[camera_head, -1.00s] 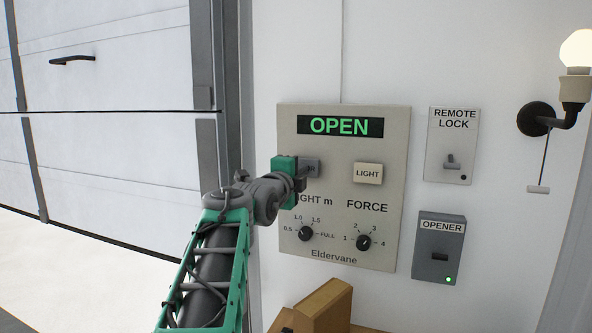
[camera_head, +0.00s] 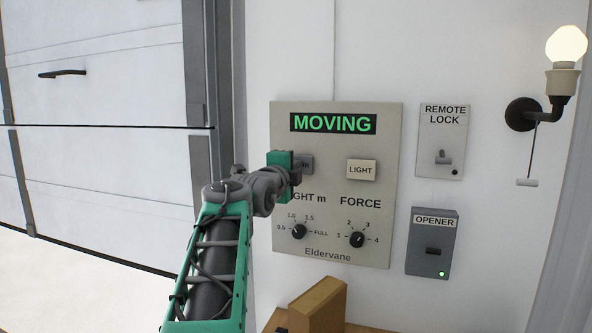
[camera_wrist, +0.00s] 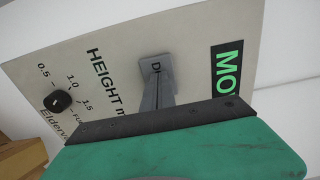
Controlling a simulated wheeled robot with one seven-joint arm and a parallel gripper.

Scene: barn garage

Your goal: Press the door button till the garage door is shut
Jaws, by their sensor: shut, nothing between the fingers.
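The control panel (camera_head: 388,230) is a beige plate on the wall, and its display (camera_head: 333,123) reads MOVING in green. The grey door button (camera_head: 307,163) is at the panel's upper left, partly covered by my gripper (camera_head: 296,174). In the wrist view my gripper (camera_wrist: 160,92) is shut, with its fingertips at the face of the door button (camera_wrist: 151,66); they seem to touch it. The garage door (camera_head: 100,90) is white and panelled, at the left. Its lower edge shows above a bright floor, with a gap seen below.
The LIGHT button (camera_head: 361,169) is right of the door button, above the FORCE dial (camera_head: 357,240). The height dial (camera_head: 299,231) is lower left. A remote lock switch (camera_head: 442,140), an opener box (camera_head: 432,243) and a lamp (camera_head: 566,50) are further right.

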